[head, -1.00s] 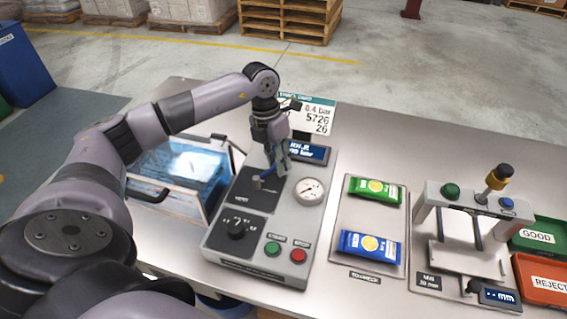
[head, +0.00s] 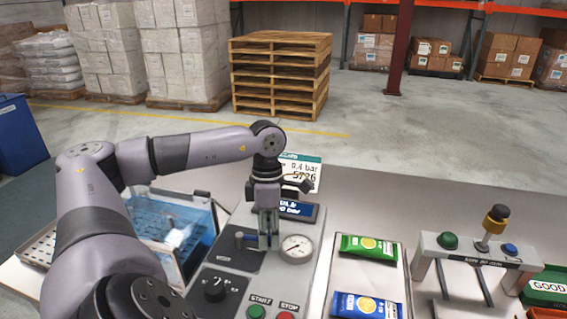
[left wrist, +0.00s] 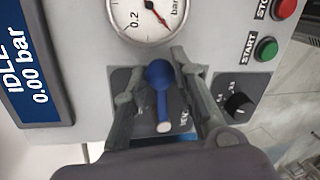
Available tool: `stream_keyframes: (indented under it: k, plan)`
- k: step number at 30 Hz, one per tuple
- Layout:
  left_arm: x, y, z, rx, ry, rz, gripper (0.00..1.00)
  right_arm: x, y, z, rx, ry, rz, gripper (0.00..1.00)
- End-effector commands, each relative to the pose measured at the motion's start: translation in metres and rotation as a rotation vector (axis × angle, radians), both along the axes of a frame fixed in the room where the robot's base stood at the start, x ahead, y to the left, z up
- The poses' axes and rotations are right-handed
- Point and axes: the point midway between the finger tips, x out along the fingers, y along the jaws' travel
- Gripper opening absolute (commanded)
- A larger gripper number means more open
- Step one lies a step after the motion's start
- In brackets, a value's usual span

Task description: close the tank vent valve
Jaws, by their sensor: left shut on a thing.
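The tank vent valve is a blue lever on a dark plate of the grey control panel. In the left wrist view the lever (left wrist: 162,90) has a round hub and a pale end, and it lies between my two fingers. In the head view the lever (head: 246,241) shows just left of my left gripper (head: 268,242), partly hidden by it. My left gripper, also in the left wrist view (left wrist: 163,105), is shut on the lever. A label beside the lever is partly covered. My right gripper is not in view.
A pressure gauge (head: 296,248) sits right beside the gripper. A display (left wrist: 34,68) reads IDLE 0.00 bar. A black knob (head: 214,288) and the START (head: 256,312) and STOP buttons are nearer. A clear-walled tank (head: 172,228) stands left; green and blue packets lie right.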

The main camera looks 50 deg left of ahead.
Motion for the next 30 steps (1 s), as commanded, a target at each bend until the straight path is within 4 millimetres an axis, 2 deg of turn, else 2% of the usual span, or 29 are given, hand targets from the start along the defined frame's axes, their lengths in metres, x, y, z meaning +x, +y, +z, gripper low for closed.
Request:
stream_keyframes:
  k: [9,24,25,30]
  plan:
    - [-0.0085,-0.0025,0.0003,-0.004,-0.001,-0.101,0.00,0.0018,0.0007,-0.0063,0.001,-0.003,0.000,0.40]
    - [-0.0101,-0.0027,0.0006,-0.003,0.000,-0.118,0.00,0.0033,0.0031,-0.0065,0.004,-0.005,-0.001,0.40]
    - [-0.0102,-0.0027,0.0005,-0.003,0.000,-0.118,0.25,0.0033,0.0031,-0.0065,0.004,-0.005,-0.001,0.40]
    - [-0.0101,-0.0025,0.0004,-0.002,0.000,-0.117,0.36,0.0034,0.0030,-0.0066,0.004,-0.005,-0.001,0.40]
